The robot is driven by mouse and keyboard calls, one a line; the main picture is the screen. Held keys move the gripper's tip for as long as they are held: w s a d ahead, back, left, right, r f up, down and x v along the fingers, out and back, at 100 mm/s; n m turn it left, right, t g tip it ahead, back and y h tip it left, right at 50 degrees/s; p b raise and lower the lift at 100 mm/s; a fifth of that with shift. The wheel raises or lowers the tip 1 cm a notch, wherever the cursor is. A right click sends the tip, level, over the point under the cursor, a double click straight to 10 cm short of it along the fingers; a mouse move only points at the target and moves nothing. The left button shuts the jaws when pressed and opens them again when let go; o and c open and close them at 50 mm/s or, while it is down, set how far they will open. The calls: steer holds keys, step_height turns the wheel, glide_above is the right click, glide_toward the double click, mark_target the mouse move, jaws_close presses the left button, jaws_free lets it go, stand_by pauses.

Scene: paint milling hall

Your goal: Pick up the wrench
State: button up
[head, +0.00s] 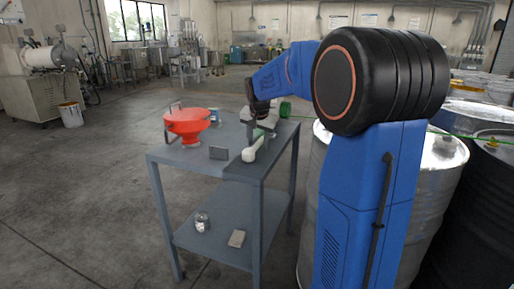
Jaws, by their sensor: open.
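My gripper (262,131) is over the right part of the grey table (163,155), pointing down, with its jaws open. A pale, long-handled object (249,155) with a rounded end lies on the tabletop just in front of and below the jaws. I cannot tell whether it touches them. I cannot make out a wrench for certain; the area under the gripper is small and partly hidden by the wrist.
A green object (285,109) is at the back right. Steel drums (440,185) crowd the right.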

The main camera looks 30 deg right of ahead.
jaws_close()
